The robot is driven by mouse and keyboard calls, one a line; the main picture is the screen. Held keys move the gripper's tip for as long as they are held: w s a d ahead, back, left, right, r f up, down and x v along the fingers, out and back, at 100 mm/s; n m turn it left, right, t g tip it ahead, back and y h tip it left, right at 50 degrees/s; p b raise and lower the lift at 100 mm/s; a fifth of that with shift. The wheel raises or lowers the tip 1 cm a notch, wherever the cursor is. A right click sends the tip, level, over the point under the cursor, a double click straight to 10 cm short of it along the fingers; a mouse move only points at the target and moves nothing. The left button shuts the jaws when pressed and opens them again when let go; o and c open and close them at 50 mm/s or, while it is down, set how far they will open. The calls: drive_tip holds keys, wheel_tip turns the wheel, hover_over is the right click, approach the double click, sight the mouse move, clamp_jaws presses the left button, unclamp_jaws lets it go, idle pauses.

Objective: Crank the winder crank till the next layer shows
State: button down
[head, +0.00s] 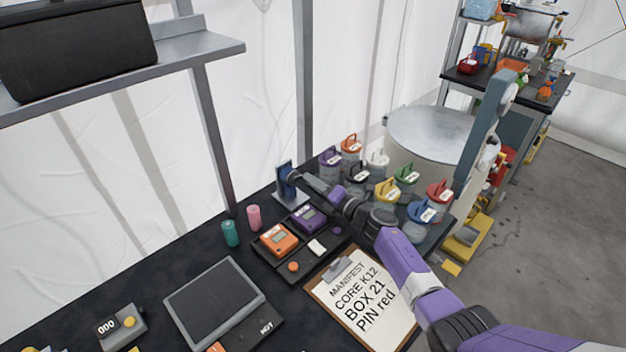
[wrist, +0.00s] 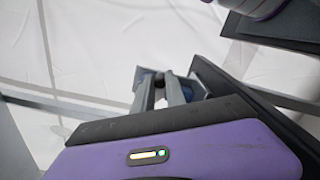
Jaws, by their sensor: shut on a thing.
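The winder (head: 291,197) looks like a small blue-grey upright stand at the back edge of the black table in the head view. My gripper (head: 293,176) reaches it from the right, with its fingertips at the upper part of the stand. In the wrist view my gripper (wrist: 166,88) has its two grey fingers close together around a small dark piece, which I take to be the handle of the winder crank (wrist: 159,76). The crank is mostly hidden by the fingers. I cannot make out any layer on the winder.
Several lidded jars (head: 388,190) stand close to my arm on the right. An orange device (head: 278,241) and a purple device (head: 308,219) sit in a tray below it. A clipboard (head: 362,298) lies in front. A large drum (head: 430,135) stands behind the jars.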

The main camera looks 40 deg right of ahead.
drive_tip(key=shift+f+m, duration=0.15)
drive_tip(key=shift+m, duration=0.15)
drive_tip(key=c, duration=1.4)
unclamp_jaws()
drive_tip(key=shift+o, duration=0.2)
drive_tip(key=shift+s, duration=0.1)
drive_tip(key=shift+s+d+p, duration=0.1)
drive_tip(key=shift+s+p, duration=0.7)
drive_tip(key=shift+s, duration=3.05)
